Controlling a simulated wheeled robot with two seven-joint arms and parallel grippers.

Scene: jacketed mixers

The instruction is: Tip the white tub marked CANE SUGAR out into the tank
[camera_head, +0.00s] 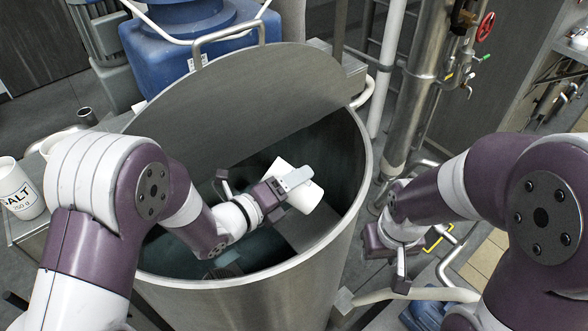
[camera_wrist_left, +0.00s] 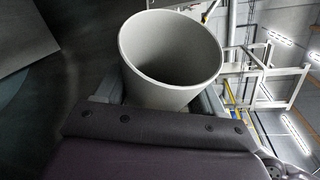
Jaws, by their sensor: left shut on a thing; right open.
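The white tub (camera_head: 307,198) is held tilted within the mouth of the steel tank (camera_head: 350,240). Its marking does not show in either view. My left gripper (camera_head: 285,184) is shut on the tub's side. In the left wrist view the tub (camera_wrist_left: 160,88) shows its open mouth, and the part of the inside that I see looks bare and grey. The tank's inside is dark, with a blue-green tint low down, and its contents are hard to tell. My right gripper (camera_head: 388,262) is open and empty, outside the tank to the right.
A white tub marked SALT (camera_head: 20,190) stands on a ledge at the left. A blue drum (camera_head: 190,45) is behind the tank. Steel pipes (camera_head: 415,85) rise at the right.

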